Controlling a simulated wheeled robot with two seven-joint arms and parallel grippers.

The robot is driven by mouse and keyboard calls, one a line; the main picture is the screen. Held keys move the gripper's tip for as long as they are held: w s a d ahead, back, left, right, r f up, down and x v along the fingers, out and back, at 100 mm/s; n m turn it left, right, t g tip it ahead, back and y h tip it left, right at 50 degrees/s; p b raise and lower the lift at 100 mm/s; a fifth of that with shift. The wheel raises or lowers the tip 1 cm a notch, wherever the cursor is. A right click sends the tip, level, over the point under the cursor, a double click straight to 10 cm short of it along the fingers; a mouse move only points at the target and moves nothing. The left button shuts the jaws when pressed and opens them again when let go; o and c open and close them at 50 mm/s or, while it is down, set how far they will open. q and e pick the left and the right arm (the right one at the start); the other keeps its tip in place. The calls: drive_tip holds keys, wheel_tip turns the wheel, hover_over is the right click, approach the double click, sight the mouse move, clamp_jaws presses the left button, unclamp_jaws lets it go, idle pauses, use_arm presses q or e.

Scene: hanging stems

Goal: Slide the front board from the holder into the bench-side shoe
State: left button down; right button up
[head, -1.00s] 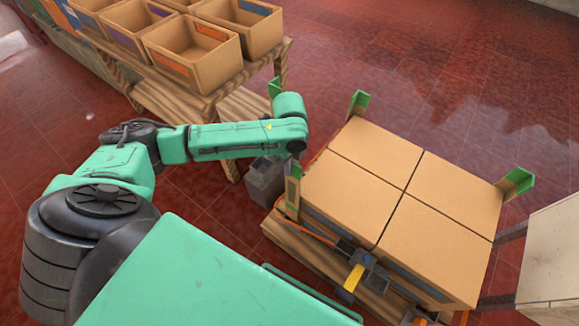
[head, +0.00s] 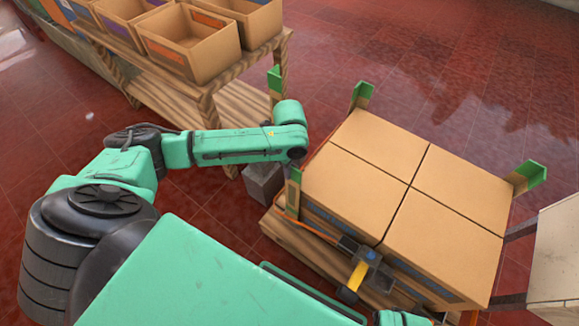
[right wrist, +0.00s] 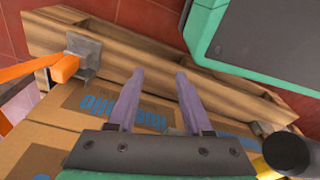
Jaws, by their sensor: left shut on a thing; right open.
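My left gripper (head: 290,158) is at the end of the green arm in the head view, beside the near left corner of the box-laden platform. It is shut, but its fingers and what they hold are hidden behind the wrist. My right gripper (right wrist: 162,95) is open and empty in the right wrist view, its two fingers above a printed carton and a wooden edge piece (right wrist: 135,55). A grey bracket with an orange bar (right wrist: 62,67) sits against that wood, left of the fingers. I cannot tell which wooden piece is the front board, or which part is the shoe.
Four-square cartons (head: 365,145) fill the platform, with green-tipped corner posts (head: 530,176) around them. A yellow lever with a dark knob (head: 357,277) sticks out in front. A wooden bench (head: 230,80) with open bins stands at upper left. Red floor lies between.

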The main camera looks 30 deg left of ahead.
use_arm(q)
drive_tip(key=shift+f, duration=0.7)
use_arm(e)
drive_tip(key=shift+w+r, duration=0.4)
use_arm(q)
drive_tip(key=shift+f+b, duration=0.3)
drive_tip(key=shift+f, duration=0.25)
use_arm(e)
drive_tip(key=shift+f, duration=0.2)
use_arm(q)
drive_tip(key=c, duration=0.9)
unclamp_jaws()
use_arm(e)
drive_tip(key=shift+r, duration=0.1)
